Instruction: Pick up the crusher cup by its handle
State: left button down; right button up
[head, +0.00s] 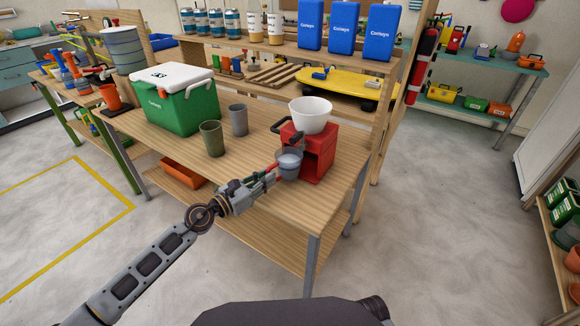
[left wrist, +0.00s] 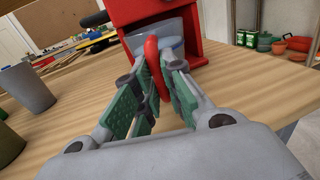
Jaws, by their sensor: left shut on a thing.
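The crusher cup (head: 289,164) is a grey cup with a red handle, in front of the red ice crusher (head: 319,160) on the wooden table. My left gripper (head: 269,176) reaches it from the left and is shut on the handle. In the left wrist view the red handle (left wrist: 152,62) stands between the green-padded fingers of my left gripper (left wrist: 155,92). The cup body (left wrist: 168,43) shows behind the fingers, against the red crusher (left wrist: 152,11). I cannot tell whether the cup touches the crusher's base. My right gripper is not in view.
A white bowl (head: 311,115) tops the crusher. A green cup (head: 212,139) and a grey cup (head: 238,120) stand to the left, with a green cooler (head: 178,105) behind them. The table's front right is clear.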

pick_arm(q)
jog(key=shift+b+v, duration=0.6)
jog(key=shift+v, duration=1.4)
